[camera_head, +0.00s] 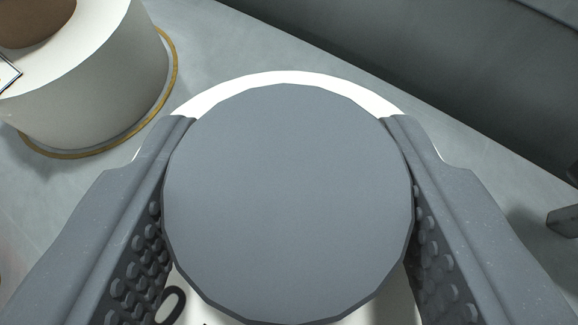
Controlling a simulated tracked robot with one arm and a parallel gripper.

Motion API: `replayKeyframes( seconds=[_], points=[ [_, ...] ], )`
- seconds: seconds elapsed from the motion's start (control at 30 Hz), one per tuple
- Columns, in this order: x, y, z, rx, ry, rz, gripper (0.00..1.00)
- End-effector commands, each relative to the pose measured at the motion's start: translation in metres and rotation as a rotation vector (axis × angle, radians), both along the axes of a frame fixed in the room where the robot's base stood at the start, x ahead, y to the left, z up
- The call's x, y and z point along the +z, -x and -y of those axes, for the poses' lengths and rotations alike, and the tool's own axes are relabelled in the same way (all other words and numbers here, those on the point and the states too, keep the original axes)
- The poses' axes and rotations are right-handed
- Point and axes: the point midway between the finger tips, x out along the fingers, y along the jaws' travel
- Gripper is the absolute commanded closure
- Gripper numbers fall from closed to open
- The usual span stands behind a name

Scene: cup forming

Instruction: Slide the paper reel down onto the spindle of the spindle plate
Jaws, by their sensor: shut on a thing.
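My gripper (288,125) is shut on a grey, many-sided round piece (288,205), with one finger pressed on its left side and one on its right. The flat top of this piece fills the middle of the view. A wider white round thing (285,77) shows as a rim beyond it and again below it, with dark marks near the lower left. Whether this white thing is the paper reel, and whether it is joined to the grey piece, I cannot tell. No spindle shows; anything under the grey piece is hidden.
A thick white roll (95,90) with a brown centre (35,20) and a small label stands at the upper left, on a base with a yellow-brown edge (173,75). A dark surface (440,60) runs along the upper right. A dark block (565,221) sits at the right edge.

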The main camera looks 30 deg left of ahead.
Motion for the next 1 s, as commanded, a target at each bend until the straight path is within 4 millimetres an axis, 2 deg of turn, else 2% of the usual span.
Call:
replayKeyframes(
  seconds=[0.37,0.4,0.47,0.5,0.67,0.77,1.0],
  points=[
    [-0.0010,-0.0001,-0.0002,0.000,0.000,0.001,0.85],
    [-0.0010,-0.0001,-0.0002,0.000,0.000,0.001,0.47],
    [-0.0010,0.0000,-0.0002,0.000,0.000,0.001,0.30],
    [-0.0010,0.0000,-0.0002,0.000,0.000,0.001,0.27],
    [-0.0012,0.0000,-0.0001,0.000,0.000,0.000,0.27],
    [-0.0013,0.0001,-0.0001,0.000,0.000,0.000,0.05],
    [-0.0013,0.0000,-0.0001,0.000,0.000,0.000,0.05]
  ],
)
